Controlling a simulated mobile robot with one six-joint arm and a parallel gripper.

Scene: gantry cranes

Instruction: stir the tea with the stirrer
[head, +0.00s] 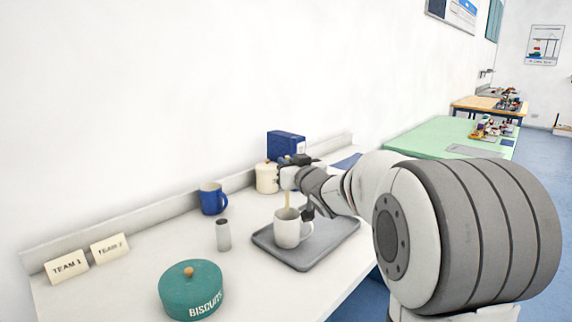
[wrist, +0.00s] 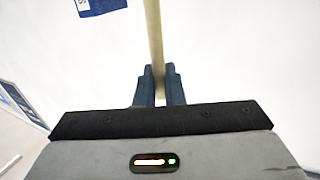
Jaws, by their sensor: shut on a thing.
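The white mug (head: 289,232) stands upright on the grey tray (head: 300,257). The pale wooden stirrer (head: 287,199) stands nearly upright above it, and its lower end goes behind the mug's rim, seemingly inside. The tea and the stirrer's tip are hidden. My gripper (head: 290,181) is above the mug. In the wrist view its dark fingers (wrist: 159,88) are shut on the stirrer (wrist: 154,35), which runs up out of the frame.
A blue mug (head: 213,199), a grey cylinder (head: 223,235) and a green biscuit tin (head: 191,290) stand left of the tray. A cream canister (head: 266,178) and a blue box (head: 285,143) stand behind it. Name cards (head: 67,267) are at far left. The counter's front middle is clear.

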